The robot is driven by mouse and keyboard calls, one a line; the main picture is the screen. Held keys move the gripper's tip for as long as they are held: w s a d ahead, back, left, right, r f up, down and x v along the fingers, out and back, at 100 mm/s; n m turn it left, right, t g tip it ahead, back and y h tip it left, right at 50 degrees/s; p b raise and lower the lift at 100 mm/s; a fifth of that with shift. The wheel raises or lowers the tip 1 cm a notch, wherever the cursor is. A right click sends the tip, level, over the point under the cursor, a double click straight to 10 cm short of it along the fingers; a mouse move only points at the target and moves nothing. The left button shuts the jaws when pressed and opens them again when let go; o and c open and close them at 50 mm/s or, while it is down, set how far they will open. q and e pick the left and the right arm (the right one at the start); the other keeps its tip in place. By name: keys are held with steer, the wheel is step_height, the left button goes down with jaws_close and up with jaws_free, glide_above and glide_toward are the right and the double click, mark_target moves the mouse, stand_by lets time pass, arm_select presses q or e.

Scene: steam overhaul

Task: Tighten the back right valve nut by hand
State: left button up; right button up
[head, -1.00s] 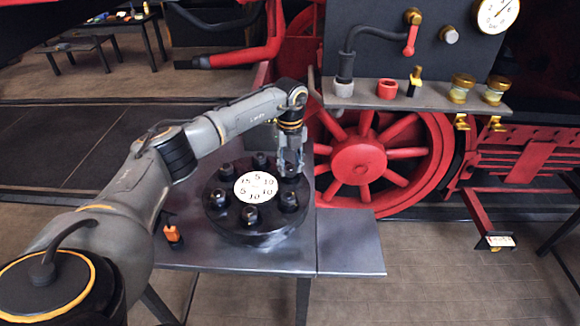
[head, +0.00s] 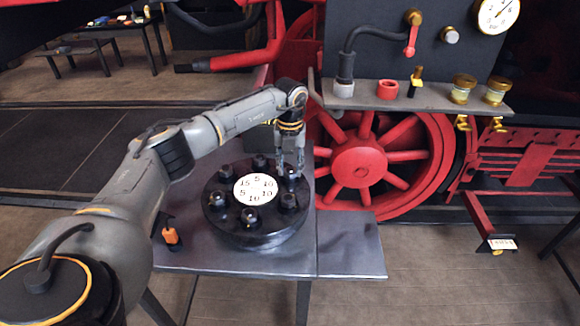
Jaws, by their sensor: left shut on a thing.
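The round black valve cover (head: 240,236) lies on the grey metal table, with a ring of several dark nuts around a white numbered disc (head: 255,189). The back right valve nut (head: 291,183) is at the cover's far right edge. My left gripper (head: 290,172) points straight down over it and is shut on it; the fingers hide part of the nut. The front right nut (head: 289,201) and front nut (head: 250,216) stand clear of the gripper. My right gripper is out of view.
The grey table (head: 345,255) has bare room right of the cover. An orange-and-black tool (head: 171,236) stands left of the cover. A red spoked wheel (head: 360,165) and a shelf with fittings (head: 435,98) are behind.

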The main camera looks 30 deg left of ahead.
mark_target(290, 169)
arm_select(q)
steer(key=o, duration=1.2)
steer(key=shift+c, duration=0.2)
step_height(290, 169, up, 12)
steer(key=shift+f, duration=0.1)
